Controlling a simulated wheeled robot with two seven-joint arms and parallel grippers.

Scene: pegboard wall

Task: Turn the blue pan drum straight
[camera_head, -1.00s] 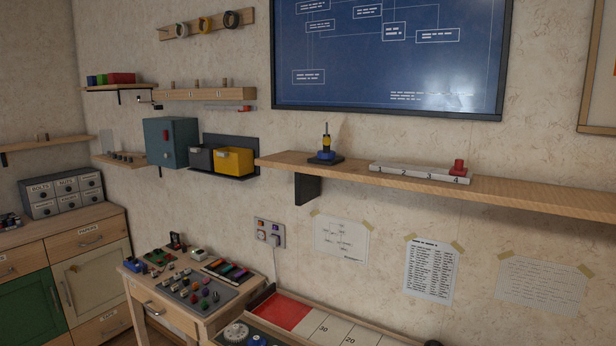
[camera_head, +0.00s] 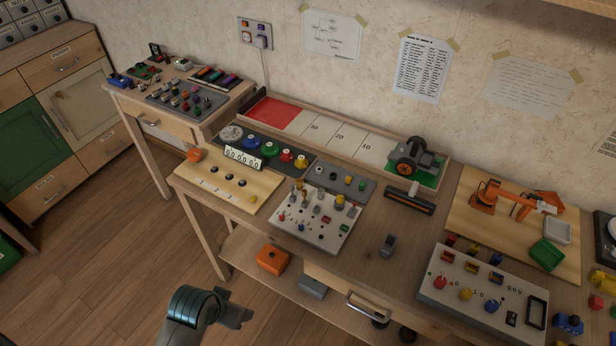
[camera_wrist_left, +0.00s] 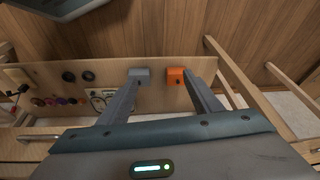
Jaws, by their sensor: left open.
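Several blue parts show, and I cannot tell for sure which is the pan drum. A blue disc (camera_head: 251,142) stands among coloured discs on the dark mat. My left gripper (camera_head: 240,316) is low in the head view, left of the bench front and far from both. In the left wrist view its two fingers (camera_wrist_left: 160,110) are apart with nothing between them. My right gripper is not in view.
An orange box (camera_head: 272,259) and a grey box (camera_head: 312,286) lie on the lower shelf; the wrist view shows this orange box (camera_wrist_left: 176,78) beyond the fingers. The bench's front edge and drawer handle (camera_head: 366,306) are close. An orange arm model (camera_head: 500,196) stands at right.

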